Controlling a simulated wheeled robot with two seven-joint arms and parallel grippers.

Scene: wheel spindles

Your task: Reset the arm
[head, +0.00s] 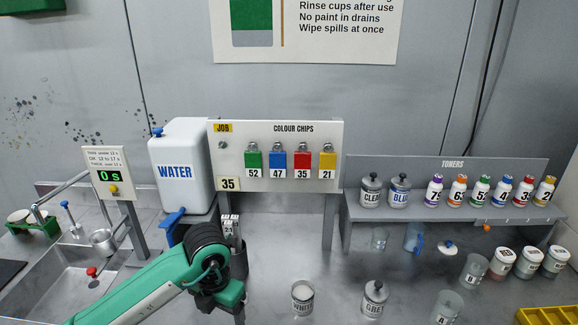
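My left arm comes in from the lower left, green with a black wrist. Part of a small white-labelled item (229,225) shows behind the wrist. My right arm and gripper are not in view.
A WATER tank (183,168) with a blue tap stands behind my arm. WHITE (302,298) and GREY (374,298) jars stand right of the gripper. Cups and toner bottles (433,190) are farther right. A sink (68,285) is at left. Mid-counter behind the jars is clear.

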